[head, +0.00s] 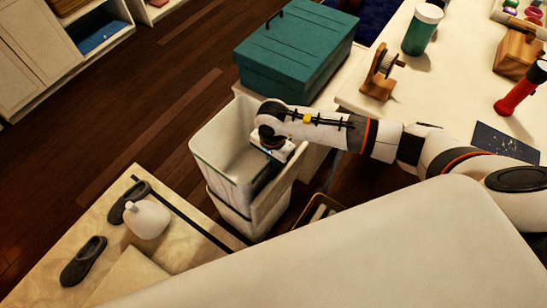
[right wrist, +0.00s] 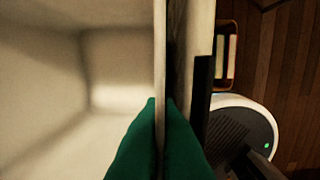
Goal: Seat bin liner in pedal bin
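The bin liner (head: 222,139) is a pale, open-topped rigid bucket with a thin dark line near its rim. It stands upright, with much of its wall above the pale pedal bin (head: 231,212). The bin's rim shows below it, and how deep the liner sits inside is hidden. My right gripper (head: 272,160) reaches down at the liner's right side. In the right wrist view its green fingertips (right wrist: 162,125) lie on both sides of the liner's thin wall (right wrist: 160,50), closed against it. The liner's empty inside fills the left of that view. My left gripper is not in view.
A teal lidded box (head: 295,52) stands behind the bin. A pale worktop (head: 440,70) with jars and tools is at right. Dark slippers (head: 84,261) and a white jug (head: 147,220) lie at left. A small wooden box (head: 318,214) is right of the bin.

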